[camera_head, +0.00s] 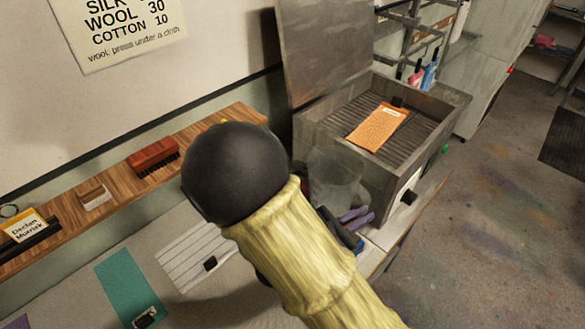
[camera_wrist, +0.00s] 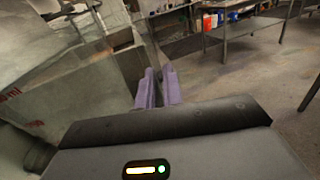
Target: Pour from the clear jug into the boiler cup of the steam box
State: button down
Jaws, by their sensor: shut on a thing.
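The clear jug (camera_head: 335,178) is see-through and sits against the near left corner of the grey steam box (camera_head: 375,182). In the wrist view the jug (camera_wrist: 60,95) fills the left side, with red markings on its wall. My gripper (camera_head: 357,218) has purple fingers, shut on the jug beside its lower part; the fingers also show in the wrist view (camera_wrist: 157,88). The jug's exact tilt and its contents are hard to tell. The steam box lid (camera_head: 325,45) stands open. I cannot make out the boiler cup.
An orange cloth (camera_head: 378,127) lies on the slats inside the box. A wooden shelf (camera_head: 115,185) along the wall holds a red brush (camera_head: 153,158). Teal (camera_head: 130,285) and striped (camera_head: 195,258) cloths lie on the table. Bottles (camera_head: 430,75) stand behind the box. Open floor lies right.

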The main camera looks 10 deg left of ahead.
aim_at(364, 200)
notch_tip(364, 200, up, 5)
jog(key=p, duration=0.4)
jog(key=shift+r, duration=0.2)
jog(key=shift+f, duration=0.1)
dwell(0.7)
